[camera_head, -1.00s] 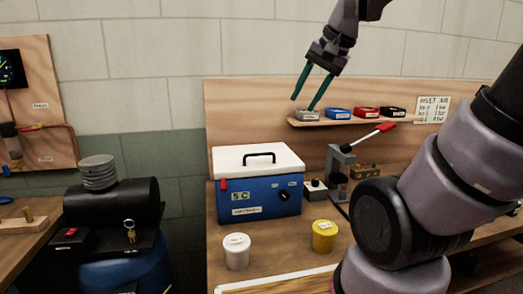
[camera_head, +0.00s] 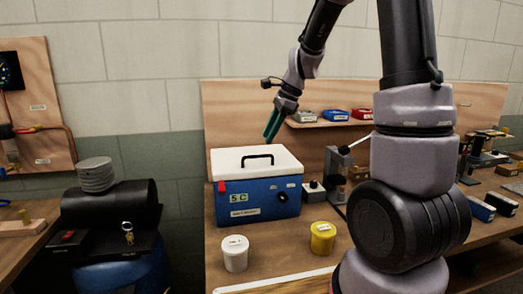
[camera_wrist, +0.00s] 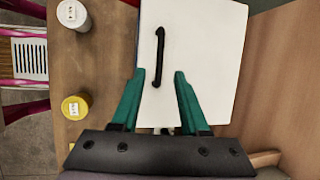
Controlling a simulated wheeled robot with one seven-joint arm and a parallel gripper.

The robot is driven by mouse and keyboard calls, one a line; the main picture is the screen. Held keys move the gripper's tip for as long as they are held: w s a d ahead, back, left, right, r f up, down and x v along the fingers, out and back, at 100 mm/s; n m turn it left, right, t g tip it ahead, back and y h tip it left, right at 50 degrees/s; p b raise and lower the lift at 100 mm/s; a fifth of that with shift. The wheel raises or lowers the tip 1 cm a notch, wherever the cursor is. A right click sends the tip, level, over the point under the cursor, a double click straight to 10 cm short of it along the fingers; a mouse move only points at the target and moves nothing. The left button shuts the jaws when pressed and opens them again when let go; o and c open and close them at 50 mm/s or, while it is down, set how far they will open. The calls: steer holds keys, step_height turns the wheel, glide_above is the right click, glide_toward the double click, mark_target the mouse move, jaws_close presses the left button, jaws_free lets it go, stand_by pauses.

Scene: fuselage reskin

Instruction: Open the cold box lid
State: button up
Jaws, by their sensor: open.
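The cold box (camera_head: 258,203) is blue with a white lid (camera_head: 225,163), and it stands on the wooden bench. The lid is down, and a black handle (camera_head: 258,156) arches over its top. My gripper (camera_head: 268,138) hangs above the lid with its green fingers pointing down. In the wrist view my gripper (camera_wrist: 159,75) is open, with its two fingers apart over the white lid (camera_wrist: 210,50). The black handle (camera_wrist: 159,55) lies lengthwise ahead of and between the fingers, and nothing is held. A red latch-like part (camera_head: 221,187) shows at the box's front left corner.
A white jar (camera_head: 235,253) and a yellow jar (camera_head: 322,238) stand in front of the box. A shelf (camera_head: 300,124) with small boxes is behind, right of my gripper. A lever tool (camera_head: 338,175) stands right of the box. A wooden back panel (camera_head: 225,105) rises behind.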

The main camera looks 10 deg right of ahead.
mark_target(261, 156)
steer(key=x, duration=0.6)
steer(key=shift+f, duration=0.2)
steer(key=shift+c, duration=0.3)
jaws_close()
stand_by(0.9)
